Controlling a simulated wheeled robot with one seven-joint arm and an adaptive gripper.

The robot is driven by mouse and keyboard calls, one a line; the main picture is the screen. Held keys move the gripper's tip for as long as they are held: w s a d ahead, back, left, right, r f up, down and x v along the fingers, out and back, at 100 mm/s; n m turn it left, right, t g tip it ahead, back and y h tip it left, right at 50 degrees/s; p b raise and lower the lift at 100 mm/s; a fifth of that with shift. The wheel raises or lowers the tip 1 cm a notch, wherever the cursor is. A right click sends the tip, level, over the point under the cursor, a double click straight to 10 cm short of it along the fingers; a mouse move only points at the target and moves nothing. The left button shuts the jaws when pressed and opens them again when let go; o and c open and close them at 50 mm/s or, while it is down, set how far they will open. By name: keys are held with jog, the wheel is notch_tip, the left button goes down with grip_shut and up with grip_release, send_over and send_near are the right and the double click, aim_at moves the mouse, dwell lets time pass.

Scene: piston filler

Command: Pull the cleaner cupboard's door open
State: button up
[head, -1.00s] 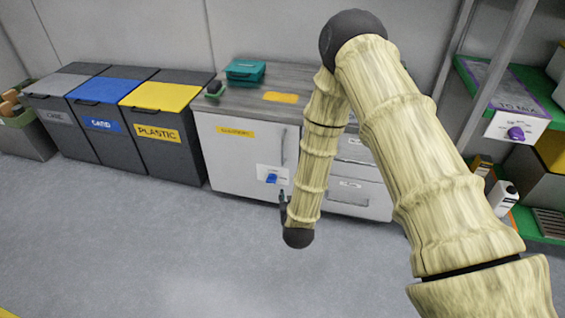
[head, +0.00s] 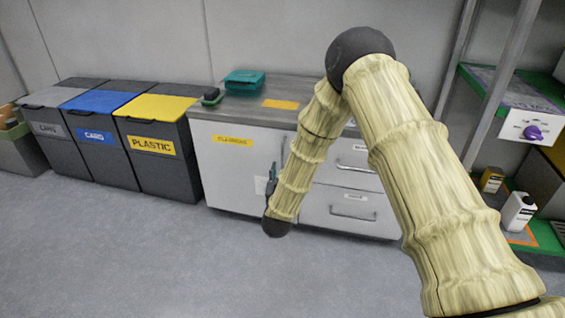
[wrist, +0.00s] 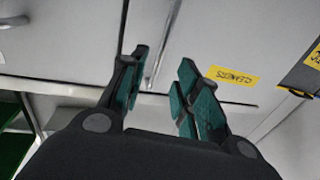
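The cleaner cupboard's door (head: 232,172) is a white front with a yellow label, left of the drawers in the head view. It looks shut. Its upright bar handle (head: 284,148) is partly behind my forearm. The wrist view shows the door (wrist: 215,35) with its label upside down, and the handle (wrist: 163,45) running between the lines of my two fingers. My gripper (wrist: 161,82) is open, with teal pads apart and nothing visibly held. In the head view my gripper (head: 271,182) is small and partly hidden, in front of the door's lower right. Contact with the handle cannot be told.
White drawers (head: 345,207) with bar handles stand right of the door. Plastic, card and cans bins (head: 160,165) stand to the left. A shelf rack (head: 493,90) with bottles is on the right. The floor (head: 130,255) in front is clear.

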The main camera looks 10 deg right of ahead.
aim_at(283, 159)
jog(key=b+x, duration=0.2)
jog(key=x, duration=0.6)
jog(key=shift+w+d+b, duration=0.1)
jog(key=shift+b, duration=0.2)
grip_shut()
